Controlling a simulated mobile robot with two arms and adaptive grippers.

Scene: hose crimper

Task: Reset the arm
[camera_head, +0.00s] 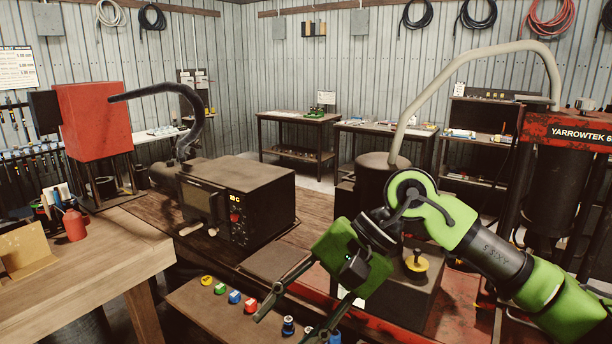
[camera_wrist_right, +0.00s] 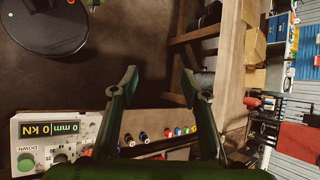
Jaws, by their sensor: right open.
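My right arm, green and black, comes in from the right in the head view. Its gripper (camera_head: 286,326) points down and left over the front bench, fingers spread apart with nothing between them. In the right wrist view the two dark fingers of the gripper (camera_wrist_right: 159,82) stand wide apart and empty. The black crimper machine (camera_head: 240,202) with a red button sits left of the gripper, apart from it. My left arm and gripper are not in view.
A sloped panel (camera_head: 190,299) with several coloured knobs lies below the gripper. A yellow-topped button (camera_head: 416,263) is beside my forearm. A wooden workbench (camera_head: 100,262) stands at left; a red press frame (camera_head: 575,130) at right.

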